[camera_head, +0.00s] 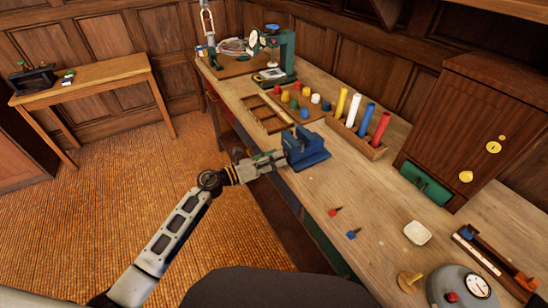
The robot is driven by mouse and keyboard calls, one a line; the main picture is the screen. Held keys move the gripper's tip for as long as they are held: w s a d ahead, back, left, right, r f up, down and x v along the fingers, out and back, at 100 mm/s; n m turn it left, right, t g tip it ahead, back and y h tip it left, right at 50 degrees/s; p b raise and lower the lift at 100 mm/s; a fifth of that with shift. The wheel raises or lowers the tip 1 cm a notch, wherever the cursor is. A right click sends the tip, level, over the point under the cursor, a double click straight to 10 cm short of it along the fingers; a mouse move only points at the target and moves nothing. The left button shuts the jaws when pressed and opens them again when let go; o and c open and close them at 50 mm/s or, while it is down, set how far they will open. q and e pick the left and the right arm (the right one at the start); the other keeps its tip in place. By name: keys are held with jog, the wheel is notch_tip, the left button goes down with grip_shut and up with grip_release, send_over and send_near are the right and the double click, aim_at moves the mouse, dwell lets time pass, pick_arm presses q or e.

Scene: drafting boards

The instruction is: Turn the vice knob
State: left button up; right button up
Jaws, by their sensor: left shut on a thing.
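A blue vice (308,150) stands at the front edge of the wooden workbench, near the middle of the view. My left arm reaches in from the lower left, and my left gripper (268,163) is at the vice's near left side. It is shut at the place of the vice knob, which the fingers mostly hide. How far the knob is turned cannot be seen. My right gripper is not in view.
Behind the vice are a divided wooden tray (262,117) and several coloured pegs. A rack of coloured cylinders (356,139) stands to the right. A white dish (417,232) and a round gauge (462,287) lie nearer. The bench right of the vice is fairly clear.

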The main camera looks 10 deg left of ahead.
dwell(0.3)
pick_arm(q)
jog(key=o, duration=1)
jog(key=shift+o, duration=0.2)
jog(key=v, duration=0.8)
